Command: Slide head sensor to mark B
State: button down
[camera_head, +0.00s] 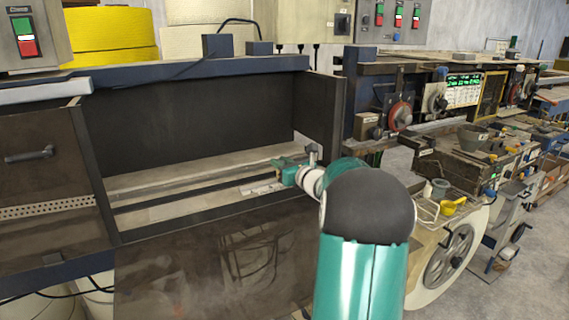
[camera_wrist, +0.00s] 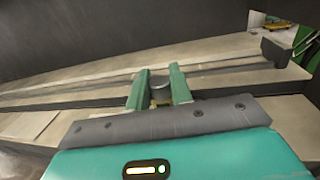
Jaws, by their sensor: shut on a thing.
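My gripper (camera_head: 286,168) reaches into the open dark bay of the machine, near its right end, just above the pale bed with the long rail. In the wrist view, my gripper's two green fingers (camera_wrist: 159,90) are closed on a small grey rounded piece, which looks like the head sensor (camera_wrist: 160,86). It sits at the rail (camera_wrist: 75,102), and its lower part is hidden by my gripper body. In the head view, I cannot make out the sensor apart from my gripper. A small pale marked strip (camera_head: 260,189) lies on the bed left of my gripper; I cannot read any letter B.
The bay has a dark back wall (camera_head: 200,125) and a dark right side panel (camera_head: 318,112). A dark block (camera_wrist: 282,54) stands at the rail's right end in the wrist view. The rail and bed to the left look clear. A brown front panel (camera_head: 215,265) lies below.

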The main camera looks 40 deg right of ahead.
jog(key=a, duration=0.1)
jog(key=w+a, duration=0.1)
jog(key=a, duration=0.3)
jog(key=shift+w, duration=0.35)
jog(key=c, duration=1.3)
grip_release()
jog(key=shift+s, duration=0.1)
jog(key=s, duration=0.4)
jog(key=s+a, duration=0.1)
jog(key=s, duration=0.8)
jog(key=shift+a, duration=0.4)
jog(key=shift+s, duration=0.3)
